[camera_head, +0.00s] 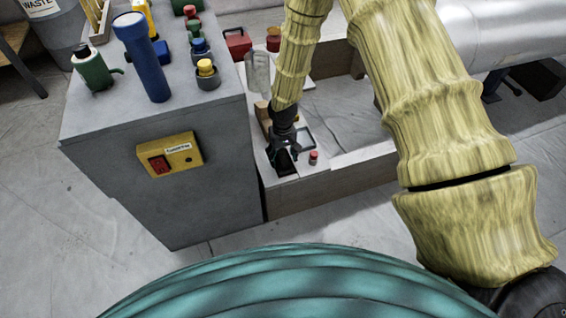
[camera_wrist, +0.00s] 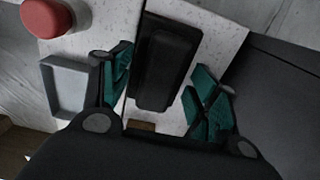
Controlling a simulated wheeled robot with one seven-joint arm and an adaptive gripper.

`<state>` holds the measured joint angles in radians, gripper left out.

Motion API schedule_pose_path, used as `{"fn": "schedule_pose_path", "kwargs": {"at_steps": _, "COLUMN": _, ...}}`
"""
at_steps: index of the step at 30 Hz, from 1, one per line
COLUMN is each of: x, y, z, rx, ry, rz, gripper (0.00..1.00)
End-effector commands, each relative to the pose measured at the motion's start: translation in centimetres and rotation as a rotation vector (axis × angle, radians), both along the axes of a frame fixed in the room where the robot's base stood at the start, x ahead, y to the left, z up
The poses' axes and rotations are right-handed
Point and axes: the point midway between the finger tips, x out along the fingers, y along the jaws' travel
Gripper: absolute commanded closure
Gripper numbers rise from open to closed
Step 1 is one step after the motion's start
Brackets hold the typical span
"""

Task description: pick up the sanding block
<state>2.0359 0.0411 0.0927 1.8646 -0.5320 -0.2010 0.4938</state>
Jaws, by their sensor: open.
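A black block (camera_wrist: 166,62), which I take to be the sanding block, lies on a speckled white surface (camera_wrist: 107,18) in the wrist view. My gripper (camera_wrist: 161,66) is open, with one teal finger on each side of the block. Small gaps show between the fingers and the block's sides, and the near end of the block is close to the palm. In the head view my gripper (camera_head: 285,153) points down at the low white-topped bench and partly hides the dark block.
A small red-topped object (camera_head: 313,157) and a shallow grey tray (camera_wrist: 66,88) are beside the block. A tall grey cabinet (camera_head: 210,205) stands close on the left, holding a blue flashlight (camera_head: 147,62), a green mug-like item (camera_head: 93,70) and several coloured knobs. Sheeted floor (camera_head: 60,215) is open at far left.

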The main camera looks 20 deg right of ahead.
Motion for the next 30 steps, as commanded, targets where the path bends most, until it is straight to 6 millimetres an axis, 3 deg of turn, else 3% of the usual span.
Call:
{"fn": "schedule_pose_path", "kwargs": {"at_steps": 8, "x": 0.0, "y": 0.0, "z": -0.4, "rx": 0.0, "ry": -0.001, "rz": 0.0, "gripper": 0.39}}
{"fn": "schedule_pose_path", "kwargs": {"at_steps": 18, "x": 0.0, "y": 0.0, "z": -0.4, "rx": 0.0, "ry": -0.001, "rz": -0.001, "gripper": 0.98}}
{"fn": "schedule_pose_path", "kwargs": {"at_steps": 26, "x": 0.0, "y": 0.0, "z": -0.1, "rx": 0.0, "ry": -0.001, "rz": -0.001, "gripper": 0.98}}
{"fn": "schedule_pose_path", "kwargs": {"at_steps": 30, "x": 0.1, "y": 0.0, "z": 1.5, "rx": 0.0, "ry": -0.003, "rz": -0.001, "gripper": 0.98}}
